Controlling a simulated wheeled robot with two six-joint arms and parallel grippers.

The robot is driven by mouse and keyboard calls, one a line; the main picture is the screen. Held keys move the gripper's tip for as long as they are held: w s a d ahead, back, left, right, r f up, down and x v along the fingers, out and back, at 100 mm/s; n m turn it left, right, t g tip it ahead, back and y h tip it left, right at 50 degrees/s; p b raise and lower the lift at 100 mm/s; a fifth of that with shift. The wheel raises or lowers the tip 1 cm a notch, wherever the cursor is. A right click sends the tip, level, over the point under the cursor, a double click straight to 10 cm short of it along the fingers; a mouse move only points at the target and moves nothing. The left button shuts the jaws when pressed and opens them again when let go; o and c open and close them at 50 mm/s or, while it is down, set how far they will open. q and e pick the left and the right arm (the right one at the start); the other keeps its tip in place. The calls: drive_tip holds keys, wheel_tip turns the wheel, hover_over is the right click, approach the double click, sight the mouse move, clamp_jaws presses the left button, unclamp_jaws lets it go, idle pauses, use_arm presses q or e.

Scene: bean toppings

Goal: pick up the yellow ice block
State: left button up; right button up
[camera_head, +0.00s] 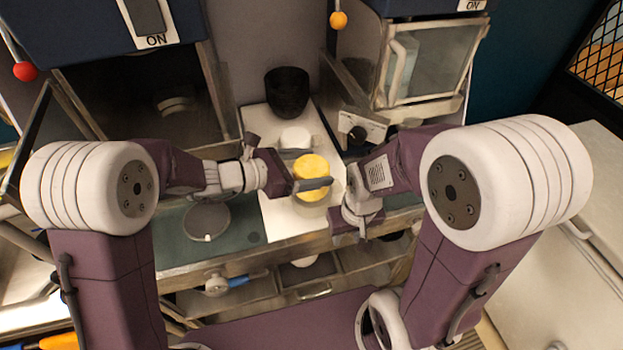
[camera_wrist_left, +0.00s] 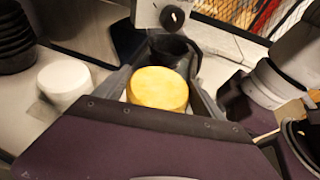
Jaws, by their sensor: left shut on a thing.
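The yellow ice block (camera_head: 311,167) is a short round cylinder, seen near the middle of the head view. My left gripper (camera_head: 313,183) is shut on it, with a finger across its near side. In the left wrist view the yellow ice block (camera_wrist_left: 158,88) sits between the two dark fingers. My right gripper (camera_head: 350,220) is lower and to the right of the block; its fingers are mostly hidden, so I cannot tell whether it is open.
A white round block (camera_head: 295,138) stands behind the yellow one on the pale counter strip (camera_head: 285,222). A stack of black bowls (camera_head: 287,92) stands at the back. A dark round lid (camera_head: 207,221) lies on the left. Open-fronted machines border the back.

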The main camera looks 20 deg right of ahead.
use_arm(q)
wheel_tip(320, 180, up, 12)
drive_tip(key=shift+p, duration=0.45)
